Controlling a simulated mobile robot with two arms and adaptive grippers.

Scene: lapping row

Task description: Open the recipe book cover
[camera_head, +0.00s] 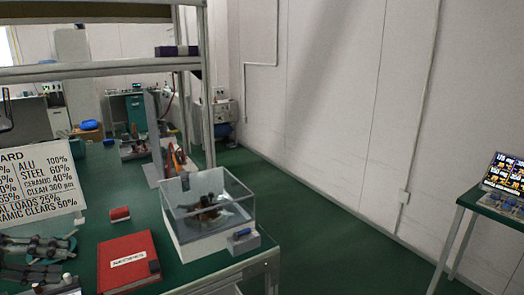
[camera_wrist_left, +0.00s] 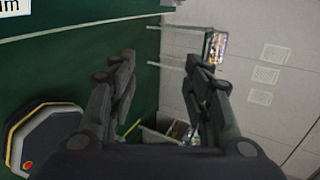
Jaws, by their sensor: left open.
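The red recipe book (camera_head: 128,262) lies closed on the green bench top near its front edge in the head view, with a white label across its cover. A small dark piece sits at the cover's right edge. My left gripper (camera_head: 70,262) is at the lower left, left of the book and apart from it in the picture. In the left wrist view, my left gripper (camera_wrist_left: 160,62) has its fingers spread with nothing between them. I cannot make out the book in that view. My right gripper is not in view.
A clear-walled box (camera_head: 208,212) stands right of the book. A small red block (camera_head: 120,214) lies behind the book. A white sign (camera_head: 40,180) stands at the left. A side table (camera_head: 490,205) is far right; the floor between is clear.

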